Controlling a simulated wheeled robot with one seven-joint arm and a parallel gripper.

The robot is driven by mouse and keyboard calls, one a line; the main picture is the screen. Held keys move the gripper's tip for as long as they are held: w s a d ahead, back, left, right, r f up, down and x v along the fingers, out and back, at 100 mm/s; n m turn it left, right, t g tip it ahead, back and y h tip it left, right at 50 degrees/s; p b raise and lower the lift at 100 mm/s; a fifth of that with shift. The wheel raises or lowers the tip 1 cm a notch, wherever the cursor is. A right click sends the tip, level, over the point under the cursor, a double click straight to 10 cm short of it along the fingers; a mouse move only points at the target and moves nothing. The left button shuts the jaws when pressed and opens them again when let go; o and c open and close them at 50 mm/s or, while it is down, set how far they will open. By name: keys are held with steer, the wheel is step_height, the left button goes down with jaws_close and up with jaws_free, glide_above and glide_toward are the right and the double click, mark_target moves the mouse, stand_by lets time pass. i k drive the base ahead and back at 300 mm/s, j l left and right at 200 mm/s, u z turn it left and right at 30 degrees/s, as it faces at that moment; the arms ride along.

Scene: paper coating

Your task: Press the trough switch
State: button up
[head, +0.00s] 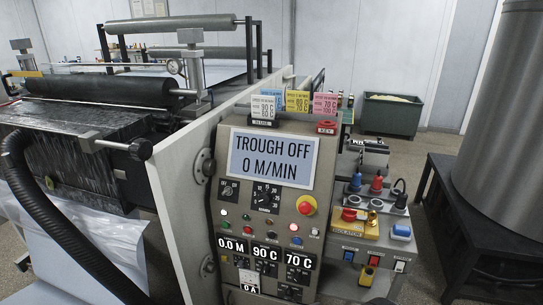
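The control panel (228,215) stands upright near the picture's middle. Its display (272,158) reads TROUGH OFF, 0 M/MIN. Below the display are a small black selector switch (228,190), a black speed dial (265,197) and a red button on a yellow base (306,205). A lower box at the right carries a blue rocker switch (349,255), a red one (373,260) and a white one (399,266). Their labels are too small to read, so I cannot tell which is the trough switch. My gripper is not in view.
The coating machine with its dark roller (98,90) fills the left, with a black ribbed hose (60,225) in front. A yellow isolator (355,222) sits on the right box. A large grey cylinder (505,120) on a black stand (450,190) bounds the right. A green bin (390,115) stands behind.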

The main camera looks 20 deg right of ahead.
mark_target(374, 260)
steer(key=z, duration=1.5)
